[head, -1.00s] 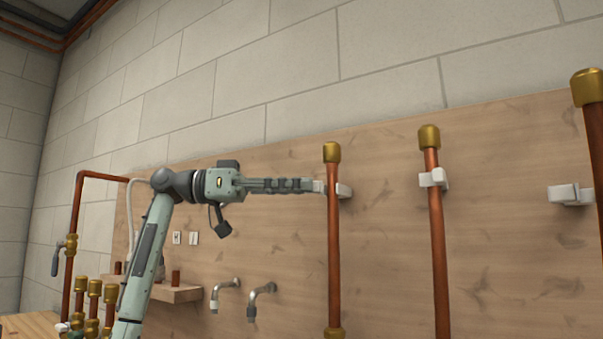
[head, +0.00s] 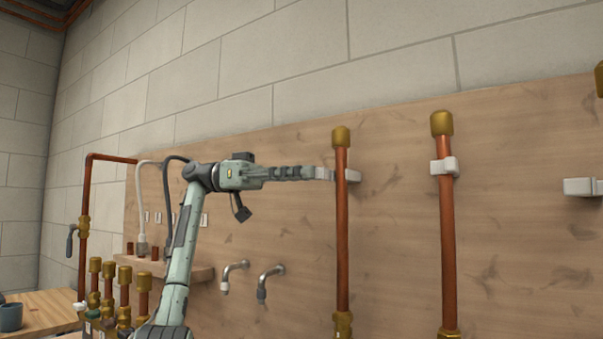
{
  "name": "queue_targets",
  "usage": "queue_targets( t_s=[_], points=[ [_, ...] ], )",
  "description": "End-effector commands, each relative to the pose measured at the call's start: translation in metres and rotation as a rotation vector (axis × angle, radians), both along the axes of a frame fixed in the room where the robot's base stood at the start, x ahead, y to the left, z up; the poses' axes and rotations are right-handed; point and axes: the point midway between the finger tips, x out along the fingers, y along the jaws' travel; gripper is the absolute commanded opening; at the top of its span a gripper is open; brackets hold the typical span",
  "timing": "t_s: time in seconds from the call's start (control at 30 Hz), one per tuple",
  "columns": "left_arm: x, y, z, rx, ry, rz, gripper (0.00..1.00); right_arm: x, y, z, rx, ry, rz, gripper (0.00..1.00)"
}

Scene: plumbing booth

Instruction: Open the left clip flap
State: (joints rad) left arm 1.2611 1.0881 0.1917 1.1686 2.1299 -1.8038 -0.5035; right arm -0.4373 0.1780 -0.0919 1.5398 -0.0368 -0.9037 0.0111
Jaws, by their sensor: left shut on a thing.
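The left clip (head: 353,177) is a pale block on the board behind the left copper pipe (head: 342,235). Its light flap (head: 324,173) sticks out to the left of the pipe, and the pipe's front is bare at that height. My left gripper (head: 314,173) reaches in horizontally from the left, with its fingertips shut on the flap's outer end. The exact finger contact is small and hard to see. The middle clip (head: 445,167) sits across the front of the middle pipe (head: 447,250). My right gripper is out of view.
Another pale clip (head: 582,187) is at the far right. Below my left arm, two bent taps (head: 235,270) stick out of the wooden board (head: 400,240). A small shelf (head: 200,274) and several brass-capped pipes are at the lower left. The board above my gripper is clear.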

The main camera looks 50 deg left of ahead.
Motion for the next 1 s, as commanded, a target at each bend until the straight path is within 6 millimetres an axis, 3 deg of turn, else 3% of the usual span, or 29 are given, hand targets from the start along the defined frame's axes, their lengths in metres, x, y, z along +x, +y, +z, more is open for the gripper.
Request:
queue_targets(
  t_s=[0.1,0.13,0.3,0.67,1.0],
  points=[
    [0.0,0.0,0.0,0.001,0.0,0.0,0.0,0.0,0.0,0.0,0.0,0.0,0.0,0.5],
    [0.0,0.0,0.0,0.001,0.0,0.0,0.16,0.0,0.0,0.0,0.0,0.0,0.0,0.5],
    [0.0,0.0,0.0,0.0,0.001,0.001,0.34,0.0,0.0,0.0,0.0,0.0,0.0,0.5],
    [-0.004,0.006,0.001,0.0,0.0,0.002,0.34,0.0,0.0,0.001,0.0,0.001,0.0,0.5],
    [-0.03,0.054,0.001,-0.003,-0.001,0.002,0.34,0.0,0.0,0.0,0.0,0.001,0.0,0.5]
  ],
)
